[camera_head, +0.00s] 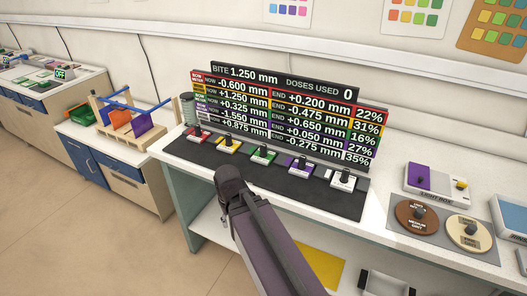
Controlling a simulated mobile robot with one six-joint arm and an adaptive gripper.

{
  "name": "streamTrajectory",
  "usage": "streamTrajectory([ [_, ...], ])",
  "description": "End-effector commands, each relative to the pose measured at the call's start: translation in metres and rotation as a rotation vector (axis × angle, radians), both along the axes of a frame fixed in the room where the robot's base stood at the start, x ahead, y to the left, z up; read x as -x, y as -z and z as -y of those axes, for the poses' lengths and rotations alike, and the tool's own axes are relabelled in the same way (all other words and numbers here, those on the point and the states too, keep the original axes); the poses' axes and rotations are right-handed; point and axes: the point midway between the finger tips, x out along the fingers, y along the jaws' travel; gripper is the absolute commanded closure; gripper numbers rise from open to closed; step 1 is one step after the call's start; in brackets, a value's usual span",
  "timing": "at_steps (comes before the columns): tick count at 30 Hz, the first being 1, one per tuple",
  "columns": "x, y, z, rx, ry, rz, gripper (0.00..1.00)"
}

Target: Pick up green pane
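A wooden rack (113,143) with blue bars stands on the left bench and holds upright coloured panes. A green pane (83,113) is at its left, partly hidden by the rack's frame. An orange pane (120,118) and a purple pane (142,125) stand to its right. My arm rises from the bottom of the picture to a dark joint in front of the middle bench. It is well to the right of the rack. I cannot make out my gripper or its fingers.
A display board (285,113) stands on the middle bench behind a dark mat (219,158) with several coloured knob boxes. Brown (415,217) and cream (470,234) discs lie at right. A yellow sheet (320,268) is on the lower shelf. Floor at left is clear.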

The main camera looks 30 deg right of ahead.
Motion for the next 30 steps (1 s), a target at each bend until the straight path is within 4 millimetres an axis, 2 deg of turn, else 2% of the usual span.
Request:
streamTrajectory([
  [12,0.0,0.0,0.0,0.0,0.0,0.0,0.43],
  [13,0.0,0.0,0.0,0.0,0.0,0.0,0.4],
  [15,-0.001,0.0,0.0,0.0,0.0,0.0,0.2],
  [19,-0.007,-0.005,0.003,-0.001,0.003,0.003,0.2],
  [23,-0.025,-0.016,0.012,-0.002,0.01,0.012,0.2],
  [26,-0.047,-0.03,0.025,-0.003,0.021,0.022,0.2],
  [30,-0.088,-0.055,0.054,-0.005,0.039,0.044,0.2],
])
